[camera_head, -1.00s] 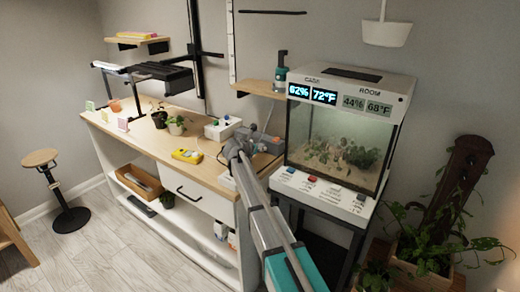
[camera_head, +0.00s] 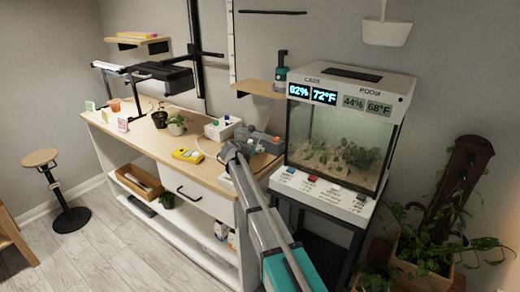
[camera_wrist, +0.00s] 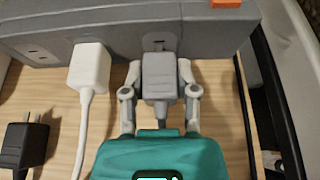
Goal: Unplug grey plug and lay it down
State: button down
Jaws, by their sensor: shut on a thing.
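My gripper (camera_wrist: 160,95) is shut on the grey plug (camera_wrist: 158,75), with one finger on each side of its body. The plug is right in front of the grey power strip (camera_wrist: 215,32) on the wooden bench. An outlet face shows just beyond the plug's far end; I cannot tell whether its prongs are still in the slots. In the head view the power strip (camera_head: 264,142) is on the bench's right end, and my arm hides the plug.
A white plug (camera_wrist: 90,68) sits in the strip to the left. A black plug (camera_wrist: 25,143) lies loose on the bench, prongs toward the strip. A dark edge runs close on the right. A yellow meter (camera_head: 187,155) and the terrarium (camera_head: 335,150) are nearby.

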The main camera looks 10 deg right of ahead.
aim_at(251, 161)
jog(key=shift+s+a, duration=0.2)
jog(key=shift+s+a, duration=0.25)
jog(key=shift+s+a, duration=0.45)
jog(key=shift+s, duration=0.05)
jog(key=shift+s+a, duration=0.5)
jog(key=shift+a, duration=0.05)
jog(key=shift+s+a, duration=0.2)
jog(key=shift+s+r, duration=0.1)
dwell(0.4)
jog(key=s+a+r+p, duration=0.3)
jog(key=s+r+p, duration=0.9)
jog(key=s, duration=0.2)
jog(key=shift+w, duration=0.1)
